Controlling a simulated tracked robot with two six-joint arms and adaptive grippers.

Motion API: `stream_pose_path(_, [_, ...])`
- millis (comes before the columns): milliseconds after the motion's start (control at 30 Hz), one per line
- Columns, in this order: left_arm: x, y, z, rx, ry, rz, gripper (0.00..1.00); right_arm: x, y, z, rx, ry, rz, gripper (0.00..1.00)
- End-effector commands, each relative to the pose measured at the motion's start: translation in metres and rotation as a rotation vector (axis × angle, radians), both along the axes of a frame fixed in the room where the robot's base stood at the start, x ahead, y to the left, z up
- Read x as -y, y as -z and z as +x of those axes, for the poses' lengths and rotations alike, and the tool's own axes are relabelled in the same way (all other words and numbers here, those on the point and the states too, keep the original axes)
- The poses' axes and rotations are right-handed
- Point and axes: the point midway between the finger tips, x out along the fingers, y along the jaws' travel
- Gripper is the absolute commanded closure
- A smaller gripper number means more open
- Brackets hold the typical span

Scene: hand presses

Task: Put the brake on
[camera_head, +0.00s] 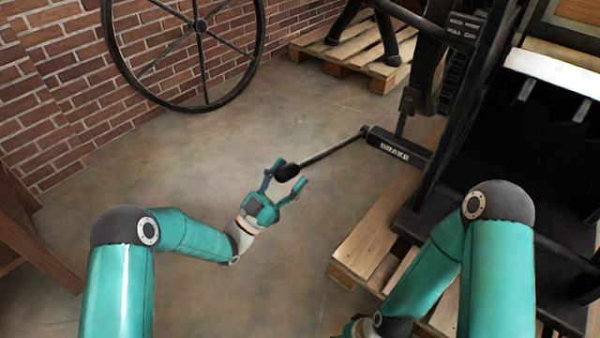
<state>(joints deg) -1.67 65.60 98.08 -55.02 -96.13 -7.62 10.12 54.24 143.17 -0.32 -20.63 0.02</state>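The brake lever is a thin dark rod (333,149) with a black knob (287,172) at its left end. It sticks out to the left from a black bar lettered BRAKE (398,148) on the press (455,100). My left gripper (284,176) has its fingers spread, with the knob between or just above them. I cannot tell whether the fingers touch the knob. My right gripper (352,330) is mostly cut off at the bottom edge, and its fingers do not show.
The press stands on a wooden pallet (368,245) at the right. A large spoked wheel (203,103) leans by the brick wall. Another pallet (350,62) stands at the back. Wooden furniture (30,235) is at the left edge. The middle floor is clear.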

Motion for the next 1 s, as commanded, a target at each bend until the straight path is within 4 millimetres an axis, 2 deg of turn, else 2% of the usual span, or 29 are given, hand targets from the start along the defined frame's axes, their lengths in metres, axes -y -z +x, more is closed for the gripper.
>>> stream_pose_path(367, [-0.008, 0.003, -0.003, 0.004, -0.004, -0.002, 0.39, 0.000, -0.001, 0.000, 0.000, 0.000, 0.000, 0.60])
stream_pose_path(800, [-0.063, 0.048, -0.042, -0.001, -0.006, -0.002, 0.39, 0.000, -0.001, 0.000, 0.000, 0.000, 0.000, 0.60])
stream_pose_path(1000, [-0.079, 0.061, -0.055, 0.000, -0.003, -0.002, 0.39, 0.000, -0.001, 0.000, 0.000, 0.000, 0.000, 0.60])
